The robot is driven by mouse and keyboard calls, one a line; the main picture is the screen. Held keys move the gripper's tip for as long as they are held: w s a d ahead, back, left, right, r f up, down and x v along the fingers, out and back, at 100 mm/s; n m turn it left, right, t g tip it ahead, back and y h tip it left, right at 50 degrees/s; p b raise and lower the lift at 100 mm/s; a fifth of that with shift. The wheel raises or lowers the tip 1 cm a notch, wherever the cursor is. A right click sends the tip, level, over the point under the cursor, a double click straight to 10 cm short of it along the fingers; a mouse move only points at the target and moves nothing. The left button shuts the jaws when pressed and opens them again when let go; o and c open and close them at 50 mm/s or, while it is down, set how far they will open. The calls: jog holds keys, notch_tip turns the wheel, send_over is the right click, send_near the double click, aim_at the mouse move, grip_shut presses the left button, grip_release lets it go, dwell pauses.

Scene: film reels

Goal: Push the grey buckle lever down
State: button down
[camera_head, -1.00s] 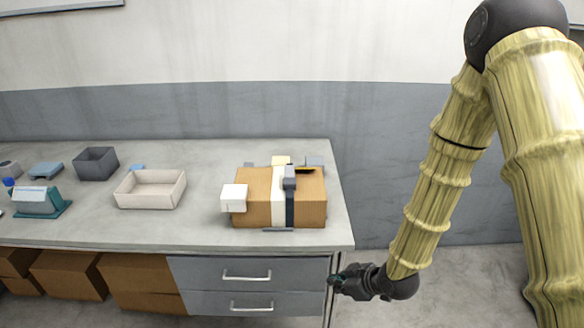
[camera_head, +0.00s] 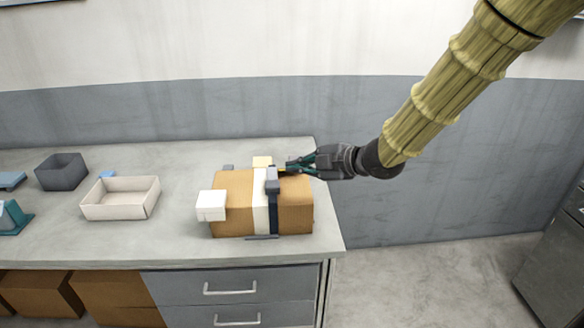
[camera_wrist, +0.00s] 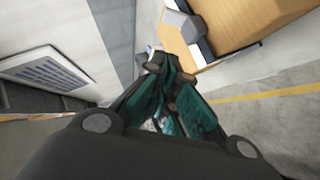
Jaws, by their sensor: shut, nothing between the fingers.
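The grey buckle lever (camera_head: 272,180) stands up on a dark strap (camera_head: 273,216) that runs over a brown box (camera_head: 236,190) on the table. It appears tilted up from the box top. My gripper (camera_head: 290,166) is shut and empty, just right of and behind the lever, above the box's back right part. I cannot tell whether it touches anything. In the wrist view my gripper (camera_wrist: 160,64) has its fingertips close together, and a grey block that looks like the buckle (camera_wrist: 184,26) shows above them on the box (camera_wrist: 222,22).
A white block (camera_head: 211,205) is at the box's left side. A pale open tray (camera_head: 120,212) and a dark grey bin (camera_head: 62,186) stand farther left on the table (camera_head: 180,244). Drawers (camera_head: 230,289) are below. The table's right edge is close to the box.

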aim_at(272, 175)
jog(key=p+x, duration=0.1)
jog(key=x, duration=0.7)
jog(key=shift+w+a+f+p, duration=0.15)
jog(key=shift+a+p, duration=0.15)
jog(key=shift+p, duration=0.1)
jog(key=shift+w+a+f+p, duration=0.1)
jog(key=shift+w+f+p, duration=0.2)
jog(key=shift+w+f, duration=0.35)
jog(key=shift+w+f+p, duration=0.15)
jog(key=shift+w+f, duration=0.15)
jog(key=shift+w, duration=0.2)
jog(key=shift+w+f+p, duration=0.15)
jog(key=shift+w+f, duration=0.15)
jog(key=shift+w, duration=0.2)
